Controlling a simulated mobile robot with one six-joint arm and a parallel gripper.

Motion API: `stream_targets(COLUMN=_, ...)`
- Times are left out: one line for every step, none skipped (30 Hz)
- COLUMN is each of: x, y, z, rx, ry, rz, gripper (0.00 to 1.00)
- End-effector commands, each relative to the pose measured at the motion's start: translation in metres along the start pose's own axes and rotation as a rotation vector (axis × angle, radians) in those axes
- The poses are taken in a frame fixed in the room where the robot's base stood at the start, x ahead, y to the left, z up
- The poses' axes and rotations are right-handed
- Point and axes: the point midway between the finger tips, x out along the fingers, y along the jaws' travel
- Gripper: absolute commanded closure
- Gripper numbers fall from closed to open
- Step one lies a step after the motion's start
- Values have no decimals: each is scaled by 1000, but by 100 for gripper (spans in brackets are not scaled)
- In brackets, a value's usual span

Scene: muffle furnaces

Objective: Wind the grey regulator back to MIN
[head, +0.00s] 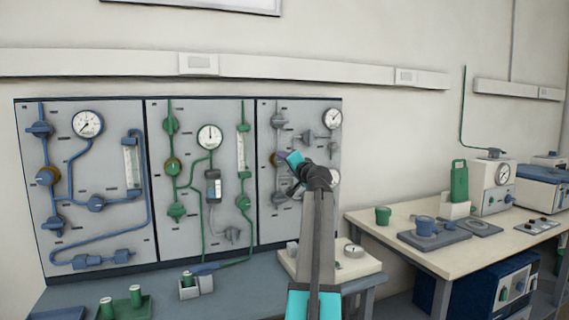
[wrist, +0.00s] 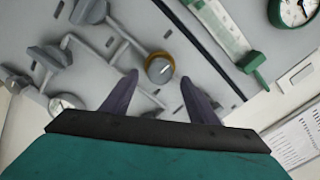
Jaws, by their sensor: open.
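The grey regulator is a round grey knob with an orange-yellow collar (wrist: 159,68), on the grey-piped panel (head: 264,205). In the wrist view it sits between and just beyond the tips of my gripper (wrist: 159,78). The jaws are open, one purple finger on each side of it. A short pale mark shows on the knob face; any MIN lettering is too small to read. In the head view my gripper (head: 284,158) is in front of this panel and hides most of the regulator. I cannot tell whether the fingers touch it.
Grey valves and pipes (wrist: 90,11) lie close to the left of the fingers in the wrist view. The green panel (head: 190,235) and blue panel (head: 70,250) stand to the left. A bench (head: 360,222) with instruments is at right.

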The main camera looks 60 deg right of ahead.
Motion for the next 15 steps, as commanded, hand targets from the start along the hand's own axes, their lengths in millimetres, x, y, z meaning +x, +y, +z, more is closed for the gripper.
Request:
stream_targets(x=-8, y=0, z=0, rx=0, ry=1, rz=0, gripper=46)
stream_targets(x=-11, y=0, z=0, rx=0, ry=1, rz=0, gripper=46)
stream_targets(x=-16, y=0, z=0, rx=0, ry=1, rz=0, gripper=46)
stream_targets(x=-19, y=0, z=0, rx=0, ry=1, rz=0, gripper=46)
stream_targets(x=-22, y=-1, z=0, rx=0, ry=2, rz=0, gripper=46)
stream_targets(x=-27, y=-1, z=0, rx=0, ry=2, rz=-1, gripper=46)
stream_targets(x=-30, y=-1, z=0, rx=0, ry=2, rz=-1, gripper=46)
stream_targets(x=-33, y=-1, z=0, rx=0, ry=2, rz=-1, gripper=46)
stream_targets(x=-37, y=-1, z=0, rx=0, ry=2, rz=-1, gripper=46)
stream_targets(x=-41, y=-1, z=0, rx=0, ry=2, rz=-1, gripper=46)
stream_targets(x=-44, y=-1, z=0, rx=0, ry=2, rz=-1, gripper=46)
stream_targets(x=-48, y=-1, z=1, rx=0, ry=1, rz=-1, gripper=46)
stream_targets(x=-52, y=-1, z=0, rx=0, ry=2, rz=-1, gripper=46)
stream_targets(x=-55, y=-1, z=0, rx=0, ry=2, rz=0, gripper=46)
stream_targets(x=-60, y=-1, z=0, rx=0, ry=2, rz=0, gripper=46)
